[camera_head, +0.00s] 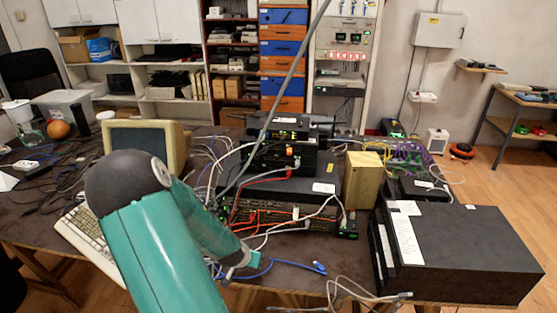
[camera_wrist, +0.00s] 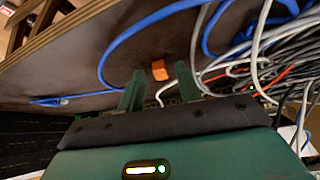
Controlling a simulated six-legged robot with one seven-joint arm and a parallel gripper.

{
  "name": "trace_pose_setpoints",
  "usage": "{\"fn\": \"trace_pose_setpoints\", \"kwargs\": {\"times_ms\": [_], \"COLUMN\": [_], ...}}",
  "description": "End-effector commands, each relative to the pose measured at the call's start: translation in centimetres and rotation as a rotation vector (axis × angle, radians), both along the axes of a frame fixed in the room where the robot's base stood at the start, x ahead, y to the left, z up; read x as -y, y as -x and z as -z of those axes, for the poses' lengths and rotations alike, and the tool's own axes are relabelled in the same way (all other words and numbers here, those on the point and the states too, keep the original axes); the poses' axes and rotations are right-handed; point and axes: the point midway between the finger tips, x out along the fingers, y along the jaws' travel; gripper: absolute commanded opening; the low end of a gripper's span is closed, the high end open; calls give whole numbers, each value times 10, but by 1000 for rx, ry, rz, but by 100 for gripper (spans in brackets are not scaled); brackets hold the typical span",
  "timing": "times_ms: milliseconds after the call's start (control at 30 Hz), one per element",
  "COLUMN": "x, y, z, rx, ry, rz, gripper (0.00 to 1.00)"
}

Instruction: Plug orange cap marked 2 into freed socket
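A small orange cap (camera_wrist: 159,70) lies on the dark table, seen in the wrist view just beyond and between my fingertips, with a gap on both sides. A mark on it cannot be read. My gripper (camera_wrist: 160,80) is open and empty, its two green fingers apart. In the head view my gripper (camera_head: 243,262) is low over the table in front of the network equipment, and its fingers are hard to make out. The cap is not distinguishable there. A black rack unit (camera_head: 270,211) with orange and red cables faces the front; I cannot tell which socket is free.
Blue cable (camera_wrist: 108,55) curves beside the gripper, and its blue plug (camera_head: 318,267) lies near the table front. Grey and white cables (camera_wrist: 262,50) crowd the right. A beige box (camera_head: 362,180) and black cabinet (camera_head: 460,250) stand right; a monitor (camera_head: 140,140) stands left.

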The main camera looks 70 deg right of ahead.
Motion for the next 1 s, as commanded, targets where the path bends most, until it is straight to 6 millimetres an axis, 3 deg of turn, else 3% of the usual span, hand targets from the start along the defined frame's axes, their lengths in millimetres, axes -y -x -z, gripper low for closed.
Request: {"fn": "trace_pose_setpoints", "kwargs": {"times_ms": [67, 233, 533, 1000], "x": [0, 0, 0, 0], "y": [0, 0, 0, 0], "z": [0, 0, -2, -23], "rx": [0, 0, 0, 1], "ry": [0, 0, 0, 1], "rz": [0, 0, 0, 0], "gripper": [33, 0, 0, 0]}}
